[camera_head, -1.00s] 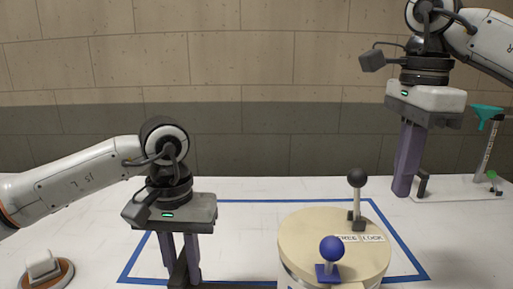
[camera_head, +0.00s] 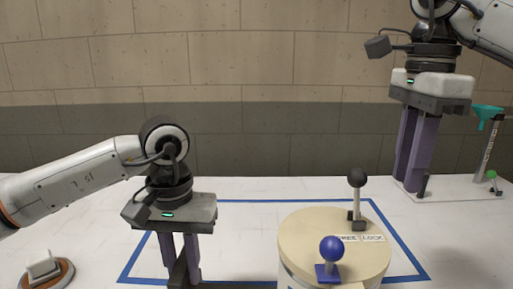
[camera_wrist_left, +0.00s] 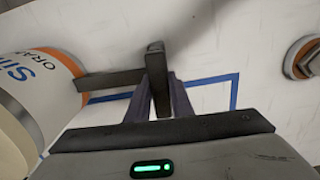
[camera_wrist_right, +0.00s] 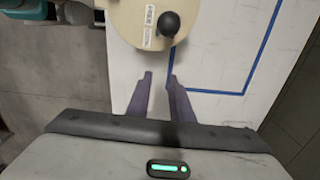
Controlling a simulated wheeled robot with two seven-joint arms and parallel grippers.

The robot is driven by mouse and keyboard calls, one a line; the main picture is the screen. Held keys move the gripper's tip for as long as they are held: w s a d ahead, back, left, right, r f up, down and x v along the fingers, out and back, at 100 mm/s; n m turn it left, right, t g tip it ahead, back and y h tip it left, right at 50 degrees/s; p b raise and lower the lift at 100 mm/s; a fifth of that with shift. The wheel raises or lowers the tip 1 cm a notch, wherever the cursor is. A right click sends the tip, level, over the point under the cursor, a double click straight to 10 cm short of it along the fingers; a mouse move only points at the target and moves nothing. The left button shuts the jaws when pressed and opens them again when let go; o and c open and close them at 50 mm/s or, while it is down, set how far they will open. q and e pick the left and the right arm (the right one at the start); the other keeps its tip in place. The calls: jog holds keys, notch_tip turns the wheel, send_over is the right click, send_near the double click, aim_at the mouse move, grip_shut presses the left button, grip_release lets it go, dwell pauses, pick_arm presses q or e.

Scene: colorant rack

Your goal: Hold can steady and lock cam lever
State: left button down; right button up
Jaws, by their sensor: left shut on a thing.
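The cream can (camera_head: 300,228) stands at the front centre in the head view. Its orange-banded side (camera_wrist_left: 68,62) shows in the left wrist view. A lever with a black ball knob (camera_head: 357,178) stands upright on the lid beside a FREE/LOCK label (camera_head: 366,238). A blue ball knob (camera_head: 331,249) sits nearer the front. My left gripper (camera_head: 182,268) is shut on the dark handle bar (camera_wrist_left: 108,80) sticking out from the can. My right gripper (camera_head: 411,187) is open and empty, right of and behind the can, apart from the lever.
A blue taped outline (camera_head: 235,201) surrounds the can's area on the white table (camera_head: 60,220). A teal funnel-like piece (camera_head: 488,113) on a stand is at the far right. A round brown-rimmed base with a white block (camera_head: 45,268) is front left.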

notch_tip(320, 180, up, 10)
jog(key=o, duration=0.5)
jog(key=shift+r, duration=0.15)
jog(key=shift+o, duration=0.4)
jog(key=a+f+n, duration=0.1)
jog(key=n, duration=0.1)
jog(key=a+f+n, duration=0.1)
jog(key=f+n, duration=0.1)
jog(key=a+f+n, duration=0.1)
jog(key=shift+s+a+f+n+h, duration=0.2)
jog(key=shift+s+f+n+h, duration=0.1)
jog(key=shift+s+n+h, duration=0.1)
jog(key=n+t, duration=0.3)
jog(key=n, duration=0.5)
send_near(357, 195)
jog(key=d, duration=0.1)
jog(key=n+t, duration=0.2)
jog(key=x, duration=0.7)
jog(key=a+x, duration=0.1)
jog(key=x, duration=0.3)
jog(key=shift+a+f, duration=0.1)
jog(key=shift+f, duration=0.05)
grip_shut()
